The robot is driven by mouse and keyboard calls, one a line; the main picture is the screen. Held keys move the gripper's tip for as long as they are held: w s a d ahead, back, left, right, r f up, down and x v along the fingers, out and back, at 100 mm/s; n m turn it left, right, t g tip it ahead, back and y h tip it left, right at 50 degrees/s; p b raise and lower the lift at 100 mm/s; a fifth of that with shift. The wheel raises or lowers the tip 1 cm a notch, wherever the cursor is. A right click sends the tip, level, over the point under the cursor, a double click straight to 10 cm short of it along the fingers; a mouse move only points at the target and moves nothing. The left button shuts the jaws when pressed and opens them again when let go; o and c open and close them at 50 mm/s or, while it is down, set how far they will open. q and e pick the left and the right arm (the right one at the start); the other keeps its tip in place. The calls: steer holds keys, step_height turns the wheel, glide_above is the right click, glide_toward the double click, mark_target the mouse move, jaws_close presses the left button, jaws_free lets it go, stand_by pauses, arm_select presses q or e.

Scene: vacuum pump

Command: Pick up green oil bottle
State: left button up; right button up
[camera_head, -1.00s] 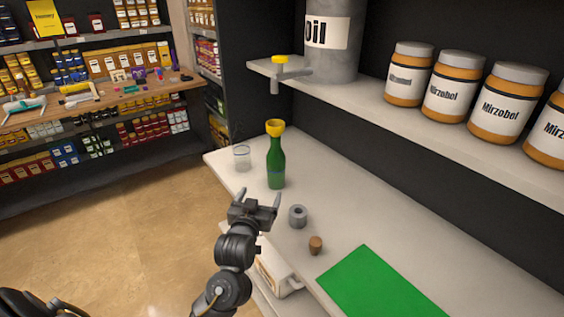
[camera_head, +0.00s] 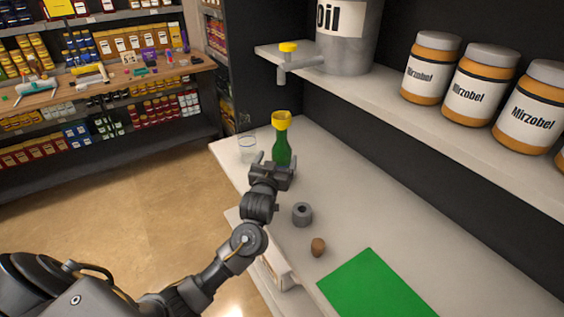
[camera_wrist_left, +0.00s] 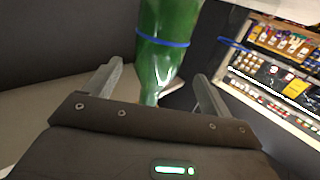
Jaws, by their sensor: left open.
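The green oil bottle (camera_head: 282,150) stands upright on the white counter with a yellow funnel-shaped top. My left gripper (camera_head: 272,160) is open, right in front of the bottle in the head view, and hides its lower part. In the left wrist view the bottle (camera_wrist_left: 166,45), with a blue band around it, shows beyond and between the two open fingers (camera_wrist_left: 155,85). I cannot tell whether the fingers touch it. My right gripper is not in view.
A clear glass (camera_head: 247,148) stands left of the bottle. A grey ring (camera_head: 302,214), a brown cork (camera_head: 318,247) and a green mat (camera_head: 375,285) lie nearer on the counter (camera_head: 345,205). Above are a shelf (camera_head: 400,110), an oil drum (camera_head: 347,45) with a yellow-handled tap (camera_head: 288,47), and jars (camera_head: 478,85).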

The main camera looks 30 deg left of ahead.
mark_target(282, 150)
arm_select(q)
steer(key=shift+w+r, duration=0.2)
steer(key=p+x, duration=0.2)
steer(key=x, duration=0.2)
steer(key=shift+w+f, duration=0.15)
steer(key=shift+w, duration=0.25)
steer(key=c, duration=1.7)
steer(key=shift+c, duration=0.2)
